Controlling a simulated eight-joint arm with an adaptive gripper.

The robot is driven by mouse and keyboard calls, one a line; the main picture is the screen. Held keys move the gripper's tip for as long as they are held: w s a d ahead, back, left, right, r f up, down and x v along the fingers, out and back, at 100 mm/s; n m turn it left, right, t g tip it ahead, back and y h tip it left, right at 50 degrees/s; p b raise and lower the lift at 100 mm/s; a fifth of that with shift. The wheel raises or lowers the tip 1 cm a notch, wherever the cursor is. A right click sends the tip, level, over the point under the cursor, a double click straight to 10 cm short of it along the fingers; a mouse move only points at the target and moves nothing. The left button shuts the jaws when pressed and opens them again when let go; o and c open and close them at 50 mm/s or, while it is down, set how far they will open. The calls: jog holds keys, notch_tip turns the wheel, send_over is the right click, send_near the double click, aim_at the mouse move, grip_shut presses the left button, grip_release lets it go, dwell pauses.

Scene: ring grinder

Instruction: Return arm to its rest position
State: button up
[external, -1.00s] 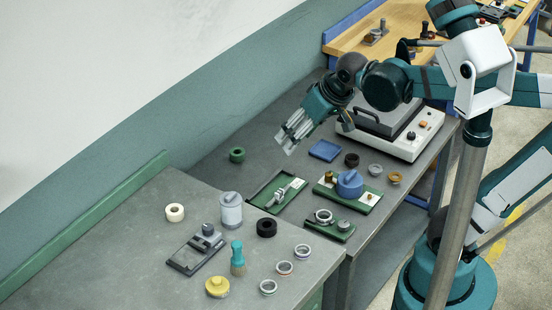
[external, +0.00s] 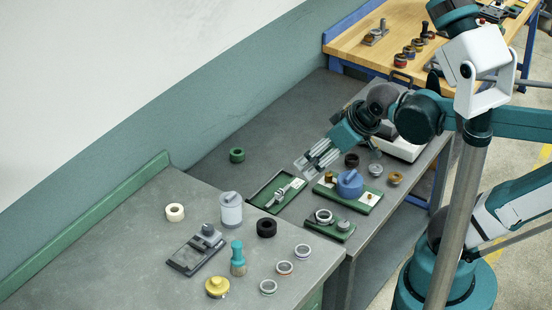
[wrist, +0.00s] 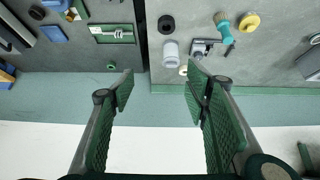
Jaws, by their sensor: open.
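My gripper (external: 312,163) is open and empty. In the external view it hangs above the grey bench, over the far side of the green tray (external: 257,199) with a metal part in it. In the wrist view my gripper's two green-padded fingers (wrist: 160,92) are spread wide apart with nothing between them. Beyond the fingertips lie the teal wall band and the benches. My arm reaches in from the right, folded at the elbow.
A blue-capped unit (external: 350,184) on a green base stands below my gripper, near a white machine (external: 405,146). Several rings, a grey cylinder (external: 231,210), a teal brush (external: 237,260) and a yellow knob (external: 217,286) stand on the near bench. A green ring (external: 237,155) lies near the wall.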

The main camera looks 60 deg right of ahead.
jog(key=shift+f, duration=0.1)
notch_tip(320, 180, down, 5)
jog(key=b, duration=0.5)
dwell(1.1)
